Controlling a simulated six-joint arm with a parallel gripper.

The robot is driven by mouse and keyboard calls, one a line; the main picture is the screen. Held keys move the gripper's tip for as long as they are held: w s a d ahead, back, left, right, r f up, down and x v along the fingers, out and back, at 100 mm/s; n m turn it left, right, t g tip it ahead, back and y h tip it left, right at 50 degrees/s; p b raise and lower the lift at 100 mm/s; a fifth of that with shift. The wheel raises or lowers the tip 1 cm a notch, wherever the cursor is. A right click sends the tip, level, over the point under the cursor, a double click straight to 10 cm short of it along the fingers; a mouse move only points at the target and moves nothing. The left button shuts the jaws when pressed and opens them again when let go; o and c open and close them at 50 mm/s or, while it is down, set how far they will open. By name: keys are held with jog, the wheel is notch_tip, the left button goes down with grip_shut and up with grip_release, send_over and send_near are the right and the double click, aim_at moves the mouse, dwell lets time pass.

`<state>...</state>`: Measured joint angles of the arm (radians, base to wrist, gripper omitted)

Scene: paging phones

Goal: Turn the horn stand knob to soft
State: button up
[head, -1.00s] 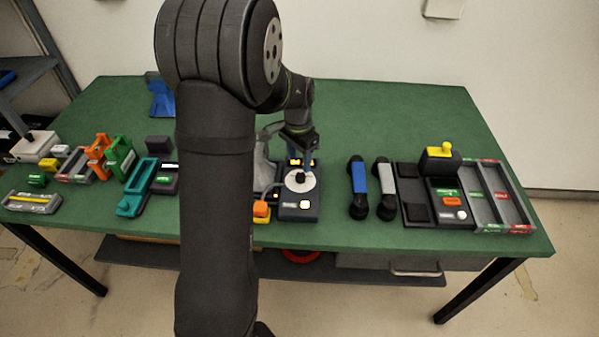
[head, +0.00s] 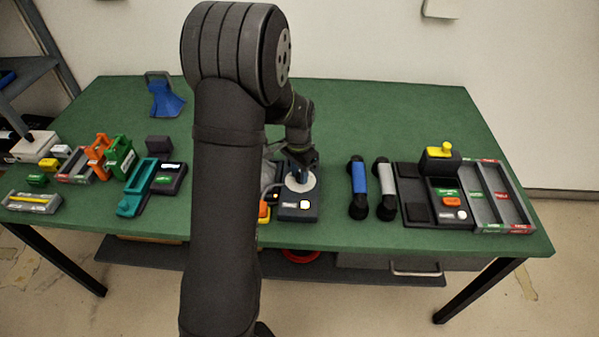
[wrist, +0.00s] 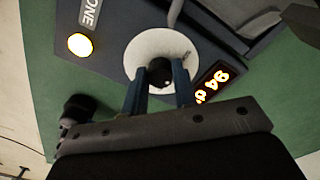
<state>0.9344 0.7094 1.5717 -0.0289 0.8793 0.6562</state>
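The horn stand (head: 297,212) is a dark box in the middle of the table with a white round dial plate (head: 311,184). Its black knob (wrist: 160,73) sits at the centre of that plate in the wrist view. My gripper (wrist: 160,80) is down at the knob, with one blue finger on each side of it. It also shows over the dial in the head view (head: 299,180). Whether the fingers press on the knob cannot be told. An orange-lit display (wrist: 212,84) reads about 94. The soft mark cannot be made out.
A blue handset (head: 359,177) and a grey handset (head: 384,178) lie right of the stand. A black unit with a yellow-topped part (head: 440,152) and grey trays (head: 500,195) stand farther right. An orange block (head: 264,212) is close on the left. The back of the table is mostly clear.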

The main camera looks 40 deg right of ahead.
aim_at(299, 176)
jog(key=shift+n, duration=0.3)
jog(key=n, duration=0.4)
jog(key=shift+s+n, duration=0.1)
jog(key=shift+n, duration=0.2)
jog(key=n, duration=0.4)
jog(key=shift+s+n, duration=0.1)
jog(key=shift+n, duration=0.2)
dwell(0.3)
jog(key=o, duration=1)
notch_tip(299, 176, up, 17)
jog(key=shift+w+a+r, duration=0.2)
